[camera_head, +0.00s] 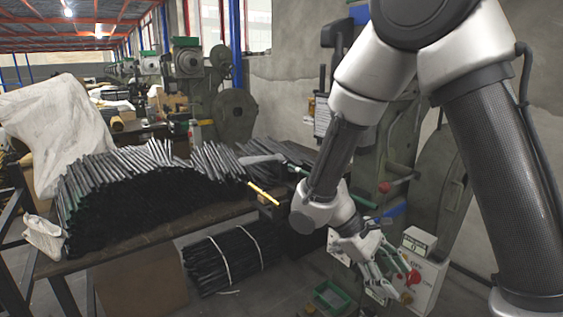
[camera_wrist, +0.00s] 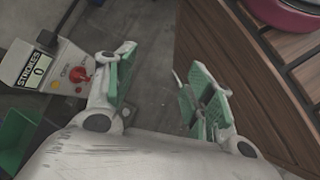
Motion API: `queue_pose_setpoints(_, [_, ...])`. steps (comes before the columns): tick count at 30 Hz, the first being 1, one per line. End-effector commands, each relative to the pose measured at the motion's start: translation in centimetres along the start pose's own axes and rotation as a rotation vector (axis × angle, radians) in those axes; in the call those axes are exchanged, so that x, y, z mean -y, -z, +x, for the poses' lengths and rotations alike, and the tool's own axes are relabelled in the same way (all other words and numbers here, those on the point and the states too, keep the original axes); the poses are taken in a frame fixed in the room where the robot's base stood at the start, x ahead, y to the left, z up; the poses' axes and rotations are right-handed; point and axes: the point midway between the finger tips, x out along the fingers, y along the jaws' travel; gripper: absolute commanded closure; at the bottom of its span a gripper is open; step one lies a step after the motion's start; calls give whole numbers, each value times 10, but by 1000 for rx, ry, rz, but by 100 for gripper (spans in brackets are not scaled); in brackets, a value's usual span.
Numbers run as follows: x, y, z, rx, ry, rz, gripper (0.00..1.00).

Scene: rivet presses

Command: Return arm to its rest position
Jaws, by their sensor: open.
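My gripper (camera_head: 386,272) hangs at the end of my bent arm, at the lower right of the head view, in front of a rivet press. In the wrist view my gripper (camera_wrist: 157,95) has its two green-padded fingers spread wide apart. Nothing is between them, only the grey floor below. In the head view the gripper overlaps a white control box (camera_head: 425,283) with a counter and a red knob. The same box (camera_wrist: 62,70) is at the left of the wrist view, with its counter reading 0. I cannot tell whether the gripper touches it.
A table holds a large pile of dark rods (camera_head: 130,195). A tied bundle of rods (camera_head: 232,260) lies below. A green bin (camera_head: 332,298) is near the gripper. A wooden slatted unit (camera_wrist: 235,75) stands close at the right of the wrist view.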

Motion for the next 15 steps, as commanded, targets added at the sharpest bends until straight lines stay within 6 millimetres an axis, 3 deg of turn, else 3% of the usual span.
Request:
queue_pose_setpoints(6, [-20,-60,-23,-273,247,130,46])
queue_pose_setpoints(15, [-45,-144,-44,-648,433,465,46])
